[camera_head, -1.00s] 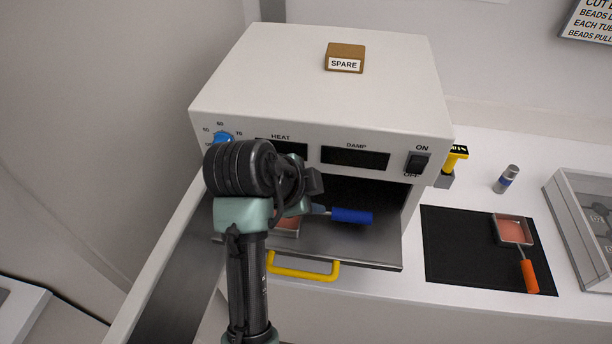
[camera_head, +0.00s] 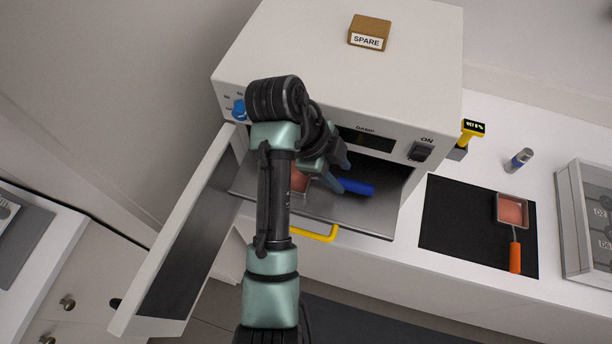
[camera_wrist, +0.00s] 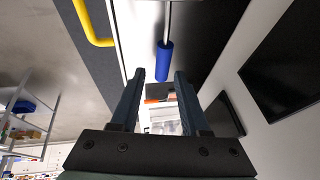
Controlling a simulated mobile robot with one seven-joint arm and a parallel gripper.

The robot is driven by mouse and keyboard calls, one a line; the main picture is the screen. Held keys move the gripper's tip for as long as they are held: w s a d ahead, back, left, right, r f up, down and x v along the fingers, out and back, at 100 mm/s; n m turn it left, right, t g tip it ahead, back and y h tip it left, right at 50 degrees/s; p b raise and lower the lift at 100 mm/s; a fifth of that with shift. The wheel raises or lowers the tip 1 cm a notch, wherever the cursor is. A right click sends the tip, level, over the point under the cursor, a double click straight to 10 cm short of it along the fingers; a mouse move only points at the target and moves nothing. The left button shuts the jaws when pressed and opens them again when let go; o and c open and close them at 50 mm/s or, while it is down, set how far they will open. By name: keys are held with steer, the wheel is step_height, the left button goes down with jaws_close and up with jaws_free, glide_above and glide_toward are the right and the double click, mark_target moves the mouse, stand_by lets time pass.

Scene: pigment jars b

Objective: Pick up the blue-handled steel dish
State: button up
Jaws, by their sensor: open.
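The blue-handled steel dish lies on the grey lowered door of the white oven, with its blue handle (camera_head: 357,187) pointing right. Its pan holds pinkish stuff (camera_head: 299,181) and is partly hidden behind my arm. My gripper (camera_head: 336,172) is at the oven mouth, close to the handle's left end. In the wrist view my gripper (camera_wrist: 159,74) is open, its two dark fingers apart. The blue handle (camera_wrist: 164,60) shows between and just beyond the fingertips, with a thin steel shaft above it. I cannot tell whether anything touches.
The oven (camera_head: 330,50) rises close behind my gripper, with a SPARE block (camera_head: 369,33) on top. An orange-handled dish (camera_head: 511,212) lies on a black mat (camera_head: 455,225) to the right, beside a glass-topped case (camera_head: 590,215).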

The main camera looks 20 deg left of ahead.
mark_target(354, 184)
steer(key=x, duration=0.2)
steer(key=shift+w+d+f+p, duration=0.2)
steer(key=shift+f+p, duration=0.1)
steer(key=shift+p, duration=0.1)
steer(key=shift+d+f+p, duration=0.35)
steer(key=shift+p, duration=0.2)
steer(key=p+x, duration=0.1)
steer(key=x, duration=0.2)
steer(key=shift+w+d+f+p, duration=0.1)
steer(key=shift+w+d+p, duration=0.1)
steer(key=shift+p, duration=0.1)
steer(key=shift+w+d+f, duration=0.1)
steer(key=shift+d+f, duration=0.05)
steer(key=shift+f, duration=0.35)
jaws_close()
